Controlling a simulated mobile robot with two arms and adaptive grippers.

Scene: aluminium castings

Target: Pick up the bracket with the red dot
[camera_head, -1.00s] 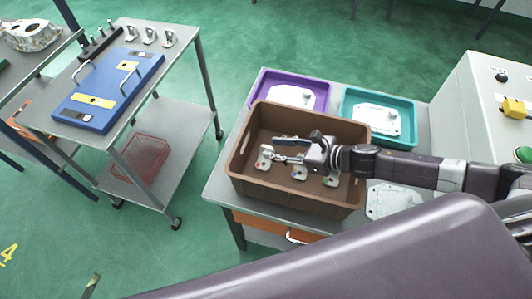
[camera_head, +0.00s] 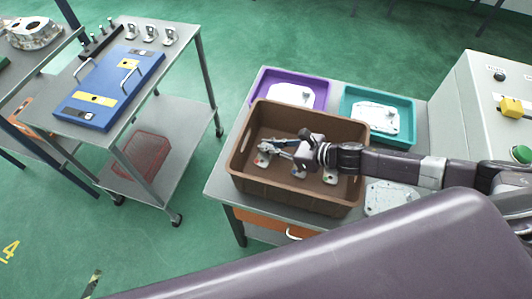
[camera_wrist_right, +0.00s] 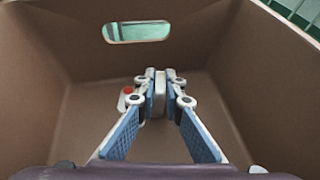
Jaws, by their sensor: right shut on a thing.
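The bracket with the red dot (camera_head: 261,161) is a small grey metal part at the left inside the brown crate (camera_head: 290,193). In the right wrist view its upright part (camera_wrist_right: 159,95) is between the blue-padded fingertips, and its base with the red dot (camera_wrist_right: 127,91) shows to the left of them. My right gripper (camera_head: 267,147) reaches into the crate from the right and is shut on this bracket. It also shows in the right wrist view (camera_wrist_right: 160,84). The bracket appears low in the crate; I cannot tell whether it touches the floor. My left gripper is not in view.
Two more brackets, one in the middle (camera_head: 300,176) and one at the right (camera_head: 330,177), lie in the crate. A purple tray (camera_head: 262,83) and a teal tray (camera_head: 409,108) stand behind it. A cart with a blue fixture (camera_head: 121,76) stands at the left.

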